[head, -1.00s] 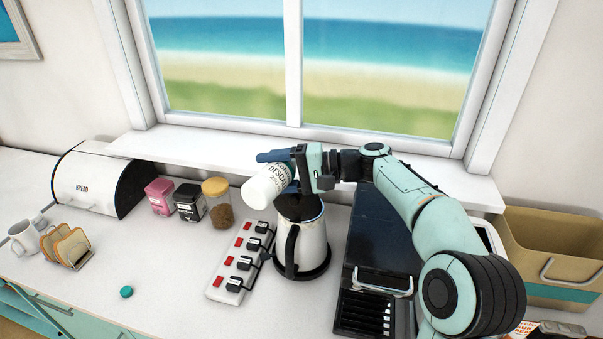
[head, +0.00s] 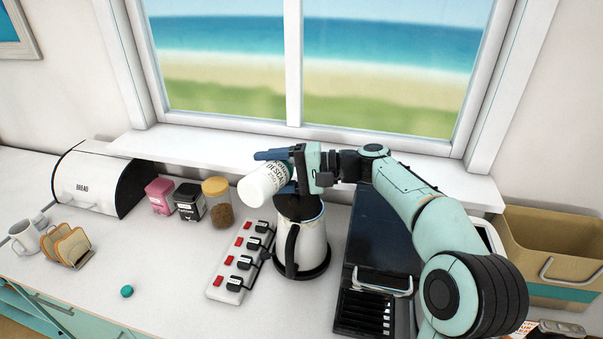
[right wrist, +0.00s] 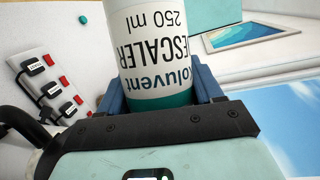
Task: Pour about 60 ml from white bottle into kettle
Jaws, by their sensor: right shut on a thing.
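The white bottle (head: 262,186), with a teal band and a descaler label, is held tilted above and left of the kettle's top. My right gripper (head: 286,170) is shut on it, and blue fingers clasp it near the teal band, which shows in the right wrist view (right wrist: 178,100). The kettle (head: 313,243), silvery with a black handle, stands on a dark round base under the gripper. Its top is partly covered, and I cannot see any liquid stream. My left gripper is out of view.
A power strip (head: 233,283) with red switches lies left of the kettle. Jars (head: 217,206) and a bread bin (head: 95,185) stand further left. A dark appliance (head: 375,235) is close on the right.

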